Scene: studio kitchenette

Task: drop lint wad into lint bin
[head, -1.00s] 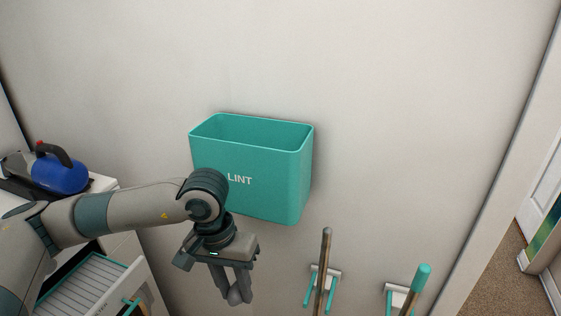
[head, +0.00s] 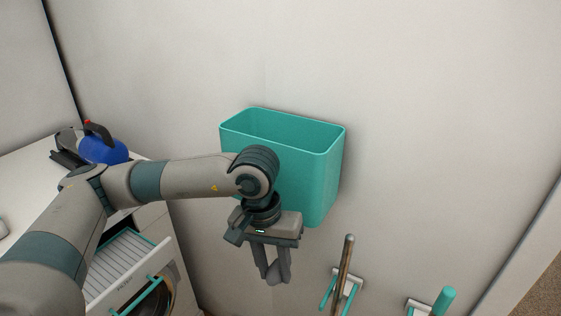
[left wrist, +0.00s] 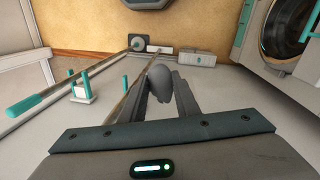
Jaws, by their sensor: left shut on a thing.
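The lint bin (head: 318,185) is a teal open-topped box fixed to the wall in the head view. My forearm hides part of its front and its lettering. My left gripper (head: 277,277) points down in front of the bin, with its fingertips below the bin's bottom edge. It is shut on the lint wad (head: 273,280), a small grey lump. In the left wrist view the lint wad (left wrist: 162,78) sits between the fingertips of the left gripper (left wrist: 168,92). The bin does not show in the left wrist view. My right gripper is not in view.
A blue kettle-like appliance (head: 103,149) stands on the white counter (head: 30,165) at left. An open drawer (head: 128,258) juts out below it. Poles hang on wall holders (head: 346,283) right of the gripper. The wall above the bin is clear.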

